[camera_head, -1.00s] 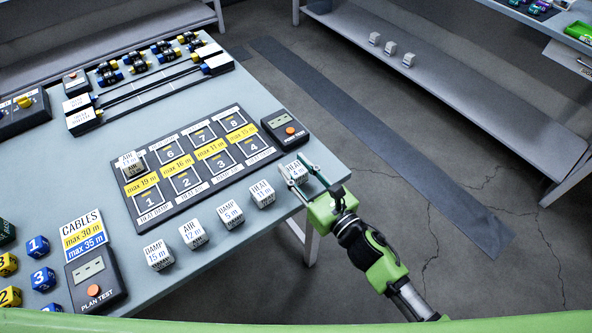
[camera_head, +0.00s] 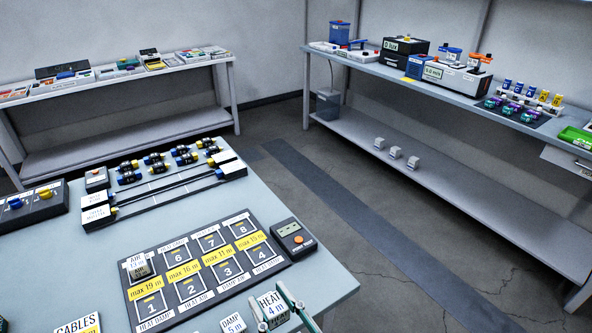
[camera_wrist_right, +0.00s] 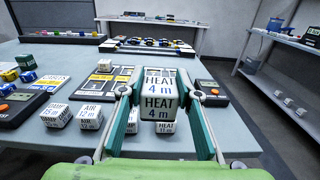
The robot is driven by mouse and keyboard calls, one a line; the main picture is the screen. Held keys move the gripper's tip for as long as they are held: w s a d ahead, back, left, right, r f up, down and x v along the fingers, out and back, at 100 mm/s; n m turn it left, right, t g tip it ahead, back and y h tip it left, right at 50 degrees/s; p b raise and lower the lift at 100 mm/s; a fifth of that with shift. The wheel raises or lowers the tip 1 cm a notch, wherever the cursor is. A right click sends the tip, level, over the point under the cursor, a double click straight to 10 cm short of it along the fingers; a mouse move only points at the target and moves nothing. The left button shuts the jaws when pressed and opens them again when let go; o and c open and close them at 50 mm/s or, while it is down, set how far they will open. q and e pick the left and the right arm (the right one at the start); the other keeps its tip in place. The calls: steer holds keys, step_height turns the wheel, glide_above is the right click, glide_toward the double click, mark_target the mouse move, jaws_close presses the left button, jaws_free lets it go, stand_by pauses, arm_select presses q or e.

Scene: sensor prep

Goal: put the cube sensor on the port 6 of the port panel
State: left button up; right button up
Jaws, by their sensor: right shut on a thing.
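A white cube sensor (camera_head: 270,308) labelled HEAT 4 m is between the fingers of my right gripper (camera_head: 290,304), low in the head view. In the right wrist view the gripper (camera_wrist_right: 155,88) is shut on this cube (camera_wrist_right: 158,97), with a green finger on each side. The cube is above the table level. The dark port panel (camera_head: 216,288) lies farther back and to the left of the gripper. Its port 6 (camera_head: 178,257), in the back row, is empty. An AIR cube (camera_head: 138,266) sits left of port 6, hiding the port under it. My left gripper is not in view.
A DAMP 5 m cube (camera_head: 233,323) stands at the panel's front side. More cubes, such as the AIR cube (camera_wrist_right: 90,117), stand in a row on the table. A tester box (camera_head: 294,237) with an orange button adjoins the panel's right end.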

steer(key=w+d+r+m+t+h, duration=0.2)
steer(key=d+m+h, duration=0.25)
steer(key=d, duration=0.75)
steer(key=w+d+r+m+t+h, duration=0.1)
steer(key=w+d+r+m+h, duration=0.15)
steer(key=d+h, duration=0.7)
steer(key=s+a+f+n+g+y, duration=0.1)
steer(key=a+n+y, duration=0.1)
steer(key=a+y, duration=0.2)
steer(key=s+a+f+n+g+y, duration=0.1)
steer(key=a+y, duration=0.4)
steer(key=a, duration=0.5)
steer(key=s+a+f+n+y, duration=0.2)
steer(key=a+n+y, duration=0.1)
steer(key=a, duration=0.4)
steer(key=shift+f+n+g+y, duration=0.1)
steer(key=shift+n+g+y, duration=0.3)
steer(key=shift+y, duration=0.4)
steer(key=shift+s+a+f+y, duration=0.2)
steer(key=shift+s+a+y, duration=0.05)
steer(key=shift+a+y, duration=0.05)
steer(key=shift+w, duration=0.1)
